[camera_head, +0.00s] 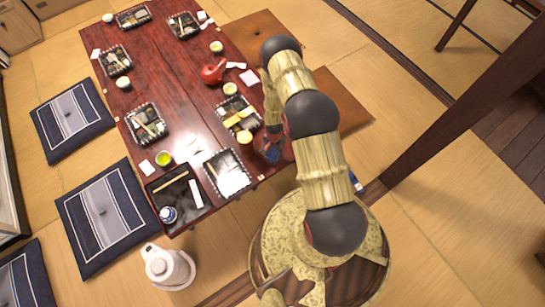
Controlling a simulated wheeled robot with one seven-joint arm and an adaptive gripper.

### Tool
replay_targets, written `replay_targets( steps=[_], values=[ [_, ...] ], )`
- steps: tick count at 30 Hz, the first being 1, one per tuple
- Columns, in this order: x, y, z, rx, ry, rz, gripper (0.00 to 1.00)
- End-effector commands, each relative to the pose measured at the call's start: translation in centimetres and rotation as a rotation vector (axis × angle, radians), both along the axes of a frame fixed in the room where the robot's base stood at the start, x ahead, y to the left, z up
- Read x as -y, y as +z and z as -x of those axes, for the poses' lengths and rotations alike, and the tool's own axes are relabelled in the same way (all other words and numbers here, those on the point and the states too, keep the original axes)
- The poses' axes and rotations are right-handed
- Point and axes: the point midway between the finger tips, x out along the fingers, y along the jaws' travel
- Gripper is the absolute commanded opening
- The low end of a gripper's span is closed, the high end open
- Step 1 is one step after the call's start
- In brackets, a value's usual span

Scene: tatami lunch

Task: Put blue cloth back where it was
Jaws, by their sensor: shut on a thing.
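My gripper (272,143) points down at the table's right edge, near the front right corner. It is shut on the blue cloth (272,155), a small dark blue patch below the fingers. My arm hides part of the gripper, and the fingers are small here. I cannot tell whether the cloth touches the table.
The dark red low table (185,95) carries several lunch trays, yellow-green cups and a red teapot (213,72). A black tray (181,198) and a pale-topped tray (227,172) stand at its near end. Cushions lie left; a white pot (167,266) stands on the tatami. A dark post rises right.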

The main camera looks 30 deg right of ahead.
Motion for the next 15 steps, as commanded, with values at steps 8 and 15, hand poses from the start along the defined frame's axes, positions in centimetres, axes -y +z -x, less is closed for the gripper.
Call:
replay_targets(
  steps=[8,15],
  values=[
    [-0.2,-1.8,-1.3,0.000,0.002,0.000,0.15],
    [-0.1,-4.7,-1.2,0.000,0.001,0.000,0.15]
  ],
)
